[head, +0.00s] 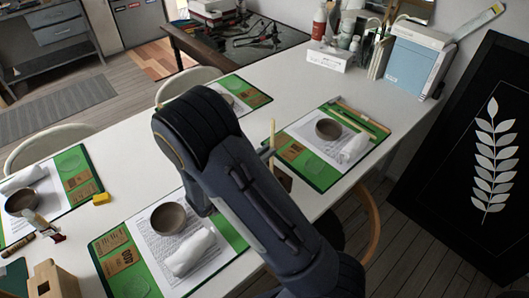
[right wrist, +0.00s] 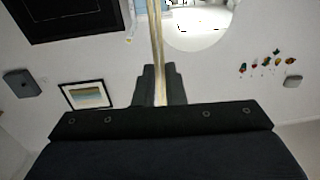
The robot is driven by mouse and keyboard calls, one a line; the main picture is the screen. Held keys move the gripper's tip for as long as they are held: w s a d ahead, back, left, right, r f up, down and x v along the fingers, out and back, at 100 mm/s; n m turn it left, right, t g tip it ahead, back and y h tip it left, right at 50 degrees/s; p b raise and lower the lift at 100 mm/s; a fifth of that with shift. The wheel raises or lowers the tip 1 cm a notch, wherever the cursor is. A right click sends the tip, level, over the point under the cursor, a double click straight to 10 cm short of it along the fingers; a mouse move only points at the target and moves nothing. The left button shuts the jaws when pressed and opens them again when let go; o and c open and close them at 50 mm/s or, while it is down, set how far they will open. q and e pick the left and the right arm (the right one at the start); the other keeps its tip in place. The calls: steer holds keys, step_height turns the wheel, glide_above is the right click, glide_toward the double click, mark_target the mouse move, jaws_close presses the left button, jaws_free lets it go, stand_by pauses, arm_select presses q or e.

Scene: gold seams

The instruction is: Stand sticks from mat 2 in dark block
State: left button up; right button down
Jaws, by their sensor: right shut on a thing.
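My right gripper (right wrist: 158,88) is shut on a pale wooden stick (right wrist: 156,45) in the right wrist view. In the head view my right arm hides its fingers. A pale upright stick (head: 271,140) shows beside that arm; I cannot tell whether it is the held one. A dark brown block (head: 283,180) is partly hidden behind the arm, close below this stick. More sticks (head: 362,124) lie along the back right of the right-hand green mat (head: 318,179), which also carries a bowl (head: 328,129) and a white crumpled cloth (head: 355,148). My left gripper is not in view.
Another mat with a bowl (head: 168,218) and white cloth (head: 190,252) lies at the front. Bottles and a blue-grey box (head: 416,70) stand at the back right. White table shows between the mats.

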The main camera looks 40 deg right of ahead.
steer(key=shift+f+b, duration=0.9)
steer(key=shift+f, duration=0.4)
steer(key=c, duration=1.4)
jaws_free()
steer(key=shift+c, duration=0.2)
steer(key=shift+a, duration=0.15)
steer(key=s+a, duration=0.1)
steer(key=a, duration=0.7)
steer(key=shift+s+a, duration=0.25)
steer(key=shift+a, duration=0.1)
steer(key=shift+p, duration=0.3)
